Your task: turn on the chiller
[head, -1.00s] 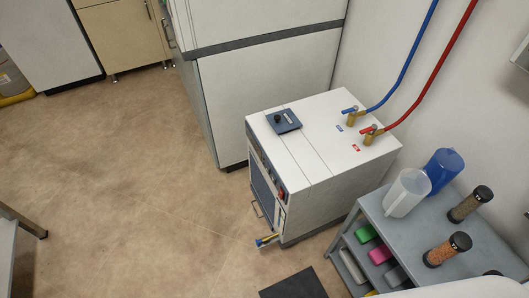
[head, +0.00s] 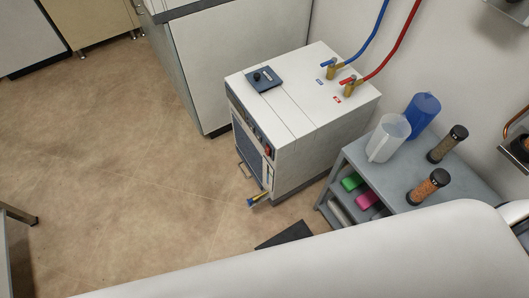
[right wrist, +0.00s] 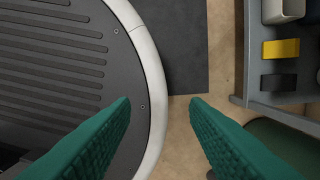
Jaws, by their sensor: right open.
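The chiller (head: 305,100) is a white box on the floor at the centre of the head view, beside a tall white cabinet. Its dark front panel faces left and carries a red switch (head: 267,151) near the right end. A blue-handled valve (head: 331,70) and a red-handled valve (head: 348,85) with hoses sit on its top. My right gripper (right wrist: 160,100) shows in the right wrist view as two green fingers, apart and empty, above my base and the floor. The chiller is not in that view. My left gripper is not in view.
A grey shelf cart (head: 358,158) with a clear jug (head: 388,137), a blue jug (head: 423,113) and two jars stands right of the chiller. A dark mat (head: 284,236) lies on the floor before it. The floor (head: 130,180) at left is clear.

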